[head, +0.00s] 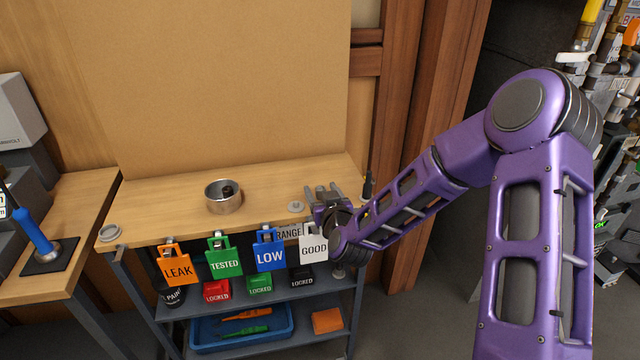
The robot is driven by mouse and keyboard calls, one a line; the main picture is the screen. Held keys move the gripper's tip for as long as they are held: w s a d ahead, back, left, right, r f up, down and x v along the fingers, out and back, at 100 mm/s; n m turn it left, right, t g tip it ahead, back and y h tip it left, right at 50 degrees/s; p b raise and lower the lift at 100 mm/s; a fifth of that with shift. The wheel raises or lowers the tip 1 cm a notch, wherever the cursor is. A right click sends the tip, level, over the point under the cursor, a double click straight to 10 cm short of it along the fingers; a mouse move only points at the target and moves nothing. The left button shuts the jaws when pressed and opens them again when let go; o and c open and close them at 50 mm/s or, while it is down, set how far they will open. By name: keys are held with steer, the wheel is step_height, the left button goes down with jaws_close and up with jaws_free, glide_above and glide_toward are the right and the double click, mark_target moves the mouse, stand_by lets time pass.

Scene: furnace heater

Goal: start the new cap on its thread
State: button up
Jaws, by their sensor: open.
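My gripper (322,189) is at the right end of the wooden bench top (160,212), its fingers spread open and pointing toward the back. I see nothing between them. A small grey round piece (296,207), which looks like a cap, lies on the bench just left of my gripper, apart from it. Another grey round piece (109,233) sits at the bench's front left corner. A round metal dish (223,203) stands mid-bench with a small dark piece (227,190) inside. I cannot tell which piece is the new cap, and I cannot make out a thread.
Tags LEAK (177,269), TESTED (225,264), LOW (270,256) and GOOD (313,249) hang along the front edge. Below are shelves with locks and a blue tray (205,338). A dark upright piece (368,187) stands at the right end. The bench between dish and gripper is mostly clear.

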steer(key=shift+w+a+f, duration=0.1)
steer(key=shift+w, duration=0.2)
steer(key=shift+s, duration=0.1)
steer(key=shift+c, duration=0.2)
jaws_close()
